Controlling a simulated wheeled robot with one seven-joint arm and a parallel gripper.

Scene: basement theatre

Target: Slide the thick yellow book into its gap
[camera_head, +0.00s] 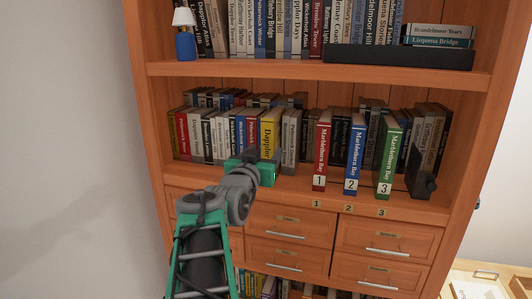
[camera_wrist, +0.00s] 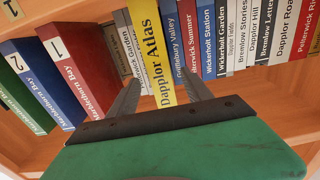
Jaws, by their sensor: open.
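The thick yellow book, Dapplor Atlas (camera_head: 269,127), stands upright in the middle shelf's left row. It fills much of the upper middle of the wrist view (camera_wrist: 151,45). Its lower spine end reaches nearer to me than the neighbouring spines there. My gripper (camera_wrist: 163,82) is open, with one finger on each side of the book's lower spine; I cannot tell whether they touch it. In the head view my gripper (camera_head: 250,156) is in front of the book and hides its lower part. The gap cannot be made out clearly.
Numbered Marblethorn Bay books in red (camera_head: 322,145), blue (camera_head: 354,150) and green (camera_head: 388,155) stand forward to the right. Grey and blue books flank the yellow one. Drawers (camera_head: 288,240) are below; a blue lamp (camera_head: 186,43) is on the upper shelf.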

